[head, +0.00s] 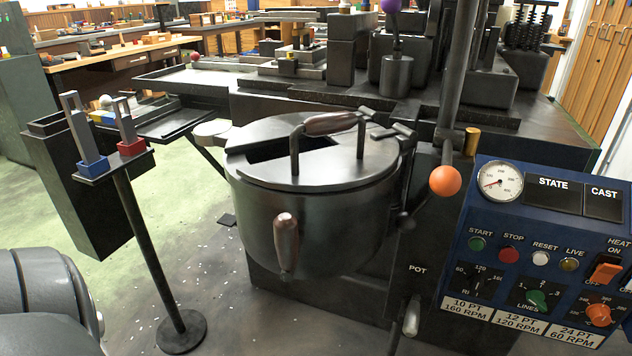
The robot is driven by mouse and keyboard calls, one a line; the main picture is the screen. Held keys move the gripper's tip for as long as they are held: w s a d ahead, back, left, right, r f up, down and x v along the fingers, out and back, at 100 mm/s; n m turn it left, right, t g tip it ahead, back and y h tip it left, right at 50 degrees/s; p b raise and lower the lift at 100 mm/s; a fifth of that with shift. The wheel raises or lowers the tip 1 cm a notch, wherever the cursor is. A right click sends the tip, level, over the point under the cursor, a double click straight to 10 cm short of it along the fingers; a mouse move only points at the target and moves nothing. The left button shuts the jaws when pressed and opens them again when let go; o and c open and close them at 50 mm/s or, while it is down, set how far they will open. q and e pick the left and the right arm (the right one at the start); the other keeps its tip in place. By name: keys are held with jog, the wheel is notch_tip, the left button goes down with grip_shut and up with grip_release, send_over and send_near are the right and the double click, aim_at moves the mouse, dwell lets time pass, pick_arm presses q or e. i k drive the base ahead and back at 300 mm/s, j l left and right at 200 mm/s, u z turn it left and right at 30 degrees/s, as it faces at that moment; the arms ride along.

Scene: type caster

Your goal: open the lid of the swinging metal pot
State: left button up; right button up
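The dark metal pot (262,227) hangs in the middle of the head view, against the front of the machine. Its flat round lid (322,171) lies level on the rim. A dark cut-out shows in the lid's left part. A raised handle with a brown grip (331,123) stands on the lid, and hinge-like brackets (394,131) sit at its right back edge. A second brown handle (286,243) hangs on the pot's front. Neither gripper is in view.
A blue control panel (478,273) stands at right, beside an upright lever with an orange ball (445,181). A thin stand (141,247) with blue and red holders is left of the pot. A dark bin (70,190) is behind it. Floor between stand and pot is open.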

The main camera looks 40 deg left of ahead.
aim_at(363, 151)
jog(key=k+l+u, duration=0.15)
jog(key=u, duration=0.8)
